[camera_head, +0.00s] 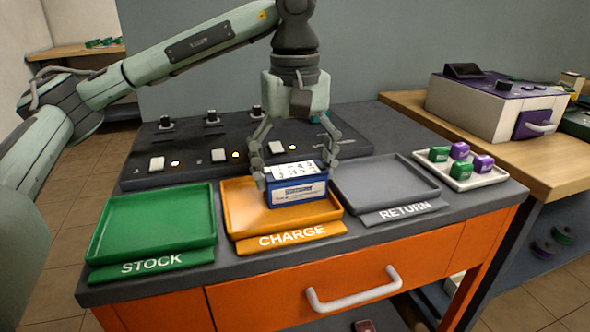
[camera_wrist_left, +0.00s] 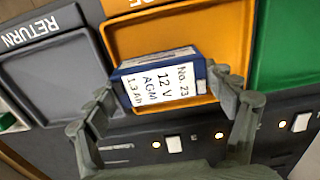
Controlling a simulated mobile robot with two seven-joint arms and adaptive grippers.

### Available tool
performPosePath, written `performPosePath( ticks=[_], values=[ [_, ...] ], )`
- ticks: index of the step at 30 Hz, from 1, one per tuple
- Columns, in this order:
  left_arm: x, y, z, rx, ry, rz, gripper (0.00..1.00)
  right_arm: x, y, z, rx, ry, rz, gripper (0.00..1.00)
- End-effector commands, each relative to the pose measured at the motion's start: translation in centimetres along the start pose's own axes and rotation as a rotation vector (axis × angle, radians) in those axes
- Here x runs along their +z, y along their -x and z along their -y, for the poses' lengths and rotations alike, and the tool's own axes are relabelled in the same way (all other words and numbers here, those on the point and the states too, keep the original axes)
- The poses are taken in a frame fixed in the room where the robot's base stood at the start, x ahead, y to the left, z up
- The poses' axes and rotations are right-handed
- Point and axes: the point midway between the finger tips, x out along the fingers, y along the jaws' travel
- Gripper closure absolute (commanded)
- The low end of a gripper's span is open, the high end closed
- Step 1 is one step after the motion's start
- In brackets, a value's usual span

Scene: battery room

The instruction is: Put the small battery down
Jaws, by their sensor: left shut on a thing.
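The small battery (camera_head: 298,191) is a blue block with a white label. In the left wrist view the battery (camera_wrist_left: 160,84) reads "No. 23, 12 V, AGM, 1.3 Ah". My left gripper (camera_head: 294,172) points down and is shut on it, one finger at each end. The battery is upright over the orange CHARGE tray (camera_head: 238,217), within its outline; I cannot tell whether its underside touches the tray floor. The tray also shows in the left wrist view (camera_wrist_left: 205,35). My right gripper is not in view.
The green STOCK tray (camera_head: 150,222) is left of CHARGE and the empty grey RETURN tray (camera_head: 385,182) right. A white tray (camera_head: 487,181) holds several green and purple pieces. A dark panel (camera_head: 190,180) with switches and lamps stands behind the trays.

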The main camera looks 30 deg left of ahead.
Motion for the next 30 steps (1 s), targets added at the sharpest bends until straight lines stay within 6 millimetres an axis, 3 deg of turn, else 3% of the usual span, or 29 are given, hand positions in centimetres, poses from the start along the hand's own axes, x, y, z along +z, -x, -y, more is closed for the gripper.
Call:
performPosePath(
  ticks=[1,2,5,18,20,25,30],
  values=[
    [0.0,0.0,0.0,0.002,0.0,-0.001,0.71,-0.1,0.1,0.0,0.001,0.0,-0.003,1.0],
    [0.0,-0.1,0.0,0.0,0.0,0.0,0.13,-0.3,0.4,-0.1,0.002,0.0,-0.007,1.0],
    [0.0,0.0,0.0,0.0,0.0,0.0,0.01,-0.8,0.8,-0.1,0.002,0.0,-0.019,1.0],
    [0.0,0.4,0.0,0.0,0.0,0.0,0.0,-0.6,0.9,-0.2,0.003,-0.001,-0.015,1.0],
    [0.0,0.9,-0.1,0.002,0.0,-0.001,0.0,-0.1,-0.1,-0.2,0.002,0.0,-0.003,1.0],
    [0.0,4.6,-0.1,0.003,0.0,-0.002,0.0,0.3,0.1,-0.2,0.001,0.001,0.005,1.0],
    [-0.1,8.9,-0.1,0.003,0.0,-0.005,0.0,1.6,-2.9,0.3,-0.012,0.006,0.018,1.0]
  ],
)
